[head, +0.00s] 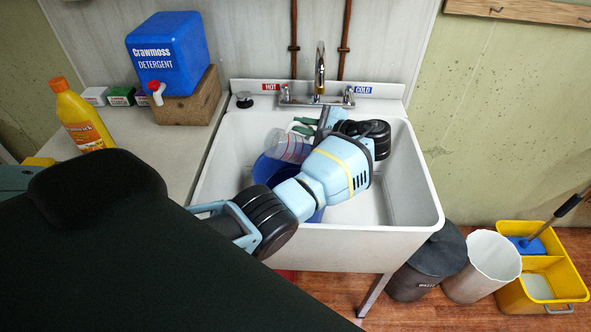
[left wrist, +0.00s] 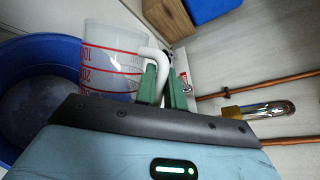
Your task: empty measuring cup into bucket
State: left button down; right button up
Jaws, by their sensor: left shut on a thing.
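The measuring cup (head: 288,146) is clear with red markings and hangs tilted over the blue bucket in the head view. In the left wrist view the cup (left wrist: 108,60) shows its red scale and a white handle (left wrist: 156,60). My left gripper (head: 302,127) has green fingers and is shut on that handle; the fingers also show in the left wrist view (left wrist: 163,86). The blue bucket (head: 267,174) stands in the white sink, partly hidden by my left arm. In the left wrist view the bucket (left wrist: 62,46) is below and left of the cup. My right gripper is not in view.
The sink (head: 402,190) has a faucet (head: 319,75) at its back. A blue detergent container (head: 166,52) on a block and a yellow bottle (head: 81,117) stand on the left counter. Bins (head: 483,266) and a yellow mop bucket (head: 540,282) stand on the floor at right.

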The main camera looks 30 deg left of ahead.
pick_arm(q)
jog(key=shift+w+d+f+m+b, duration=0.25)
jog(key=shift+w+m+b, duration=0.05)
jog(key=shift+w, duration=0.05)
jog(key=shift+r+y, duration=0.1)
jog(key=shift+y, duration=0.2)
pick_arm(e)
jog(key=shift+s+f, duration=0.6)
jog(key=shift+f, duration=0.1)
pick_arm(q)
jog(key=shift+w+d+f+m+b, duration=0.3)
jog(key=shift+w+b, duration=0.05)
jog(key=shift+b, duration=0.2)
jog(key=shift+w+d+y, duration=0.15)
jog(key=shift+y, duration=0.15)
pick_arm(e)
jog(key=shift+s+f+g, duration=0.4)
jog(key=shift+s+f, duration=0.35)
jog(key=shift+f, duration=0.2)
pick_arm(q)
jog(key=shift+w+d+b, duration=0.1)
jog(key=shift+w+b, duration=0.05)
jog(key=shift+b, duration=0.15)
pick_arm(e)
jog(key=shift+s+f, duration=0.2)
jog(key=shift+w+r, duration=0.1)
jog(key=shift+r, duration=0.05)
